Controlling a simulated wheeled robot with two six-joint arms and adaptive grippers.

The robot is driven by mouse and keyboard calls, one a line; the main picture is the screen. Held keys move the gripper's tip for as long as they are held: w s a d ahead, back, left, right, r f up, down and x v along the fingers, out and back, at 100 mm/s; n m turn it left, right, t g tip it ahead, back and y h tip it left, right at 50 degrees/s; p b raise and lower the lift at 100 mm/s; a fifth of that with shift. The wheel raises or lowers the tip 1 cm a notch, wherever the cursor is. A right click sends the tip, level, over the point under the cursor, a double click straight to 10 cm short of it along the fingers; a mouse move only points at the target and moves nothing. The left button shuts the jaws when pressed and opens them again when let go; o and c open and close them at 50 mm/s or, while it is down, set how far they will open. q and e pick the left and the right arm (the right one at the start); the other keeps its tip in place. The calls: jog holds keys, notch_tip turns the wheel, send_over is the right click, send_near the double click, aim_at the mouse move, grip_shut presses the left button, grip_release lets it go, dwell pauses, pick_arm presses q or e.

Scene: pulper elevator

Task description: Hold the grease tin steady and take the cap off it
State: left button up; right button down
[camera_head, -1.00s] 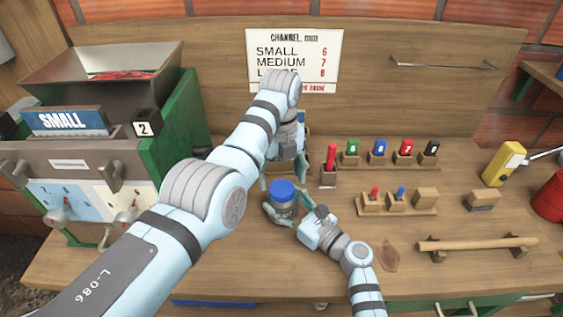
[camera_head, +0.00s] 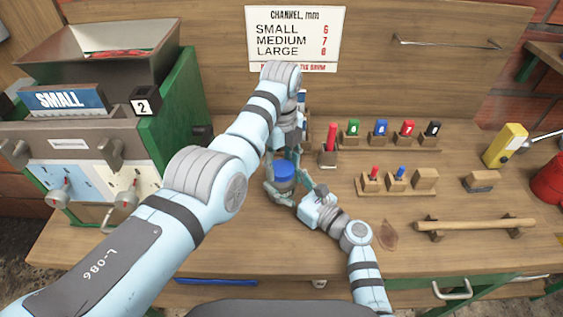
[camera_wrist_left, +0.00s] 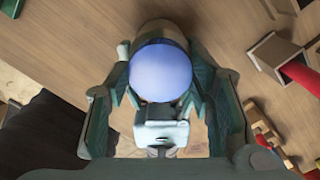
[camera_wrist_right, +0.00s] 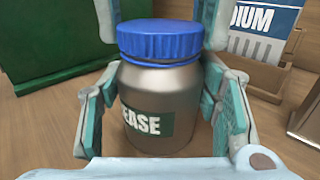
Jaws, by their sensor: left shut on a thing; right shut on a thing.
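The grease tin (camera_wrist_right: 160,108) stands upright on the workbench, a metallic jar with a dark label reading "EASE". Its blue cap (camera_wrist_right: 172,40) sits on top in the right wrist view; I cannot tell whether it is loosened. My right gripper (camera_wrist_right: 160,112) is shut around the tin's body from the front. My left gripper (camera_wrist_left: 160,84) reaches down from above and is shut on the cap, its fingers on either side of it. In the head view the cap (camera_head: 284,170) shows between the two grippers, and most of the tin is hidden.
A green-sided machine (camera_head: 165,140) with a hopper stands at left. Right of the tin are a red-handled tool in a holder (camera_head: 328,158), racks with numbered blocks (camera_head: 390,142) and small pegs (camera_head: 397,186), and a wooden bar (camera_head: 476,225). The front bench left of the tin is clear.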

pick_arm(q)
jog(key=n, duration=0.7)
jog(key=shift+n, duration=0.4)
jog(key=n, duration=0.5)
jog(key=shift+a, duration=0.1)
jog(key=o, duration=1.3)
jog(key=shift+r, duration=0.15)
